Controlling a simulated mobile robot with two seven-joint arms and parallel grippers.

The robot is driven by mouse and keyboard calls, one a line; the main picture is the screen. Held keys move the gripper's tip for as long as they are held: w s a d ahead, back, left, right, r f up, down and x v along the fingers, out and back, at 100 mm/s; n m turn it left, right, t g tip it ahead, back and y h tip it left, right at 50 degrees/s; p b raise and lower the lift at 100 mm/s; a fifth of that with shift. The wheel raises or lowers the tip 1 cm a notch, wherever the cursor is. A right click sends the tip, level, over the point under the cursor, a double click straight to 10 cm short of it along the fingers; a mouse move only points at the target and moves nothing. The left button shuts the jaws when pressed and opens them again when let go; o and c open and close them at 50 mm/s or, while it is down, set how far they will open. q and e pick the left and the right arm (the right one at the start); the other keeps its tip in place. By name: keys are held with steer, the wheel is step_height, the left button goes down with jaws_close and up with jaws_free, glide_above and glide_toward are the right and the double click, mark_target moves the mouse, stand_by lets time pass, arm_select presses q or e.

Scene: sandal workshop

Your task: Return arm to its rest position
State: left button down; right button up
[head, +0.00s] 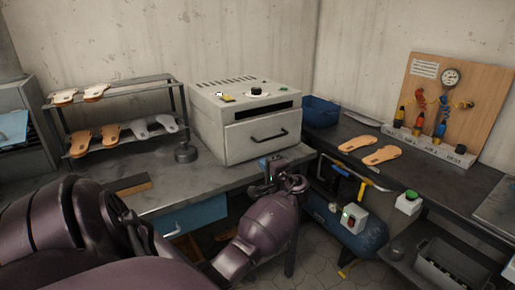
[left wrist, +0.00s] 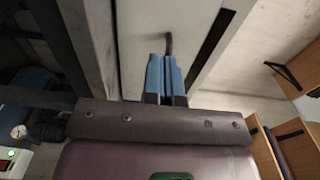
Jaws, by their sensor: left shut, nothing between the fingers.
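My left gripper (head: 265,163) is in front of and below the grey oven-like box (head: 222,118), near the workbench's front edge. In the left wrist view its two blue fingers (left wrist: 165,72) lie together, shut, with nothing between them. The box's dark drawer handle (head: 270,136) is above the gripper in the head view. The handle also shows just beyond the fingertips in the left wrist view (left wrist: 169,43), and I cannot tell how large the gap is. My left arm reaches in from the lower left. My right gripper is not in view.
A rack (head: 115,142) with several sandals stands left on the workbench (head: 185,186). Two orange soles (head: 357,144) lie on the right bench, beside a blue bin (head: 320,111) and a gauge board (head: 455,97). A blue compressor tank (head: 366,238) is under the right bench.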

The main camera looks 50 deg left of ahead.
arm_select(q)
steer(key=shift+s+d, duration=0.1)
steer(key=shift+d, duration=0.9)
steer(key=w+d+f+m+t+h, duration=0.2)
steer(key=w+d+t+h, duration=0.5)
steer(key=d+t, duration=0.3)
steer(key=s+d+f+t+h, duration=0.1)
steer(key=s+d+f+h, duration=0.3)
steer(key=d, duration=0.2)
steer(key=s+d+f+t+h, duration=0.25)
steer(key=d+f+h, duration=0.2)
steer(key=d, duration=0.25)
steer(key=s+d+f+g, duration=0.1)
steer(key=s+f, duration=0.3)
steer(key=s, duration=0.4)
steer(key=s+d+f+n+g+h, duration=0.1)
steer(key=s+d+f, duration=0.2)
steer(key=s, duration=0.5)
steer(key=s+d+f+n+g+h, duration=0.1)
steer(key=s+d+f+g, duration=0.1)
steer(key=s+f, duration=0.3)
steer(key=s+d, duration=0.1)
steer(key=s, duration=0.2)
steer(key=shift+s+f, duration=0.2)
steer(key=shift+s, duration=0.05)
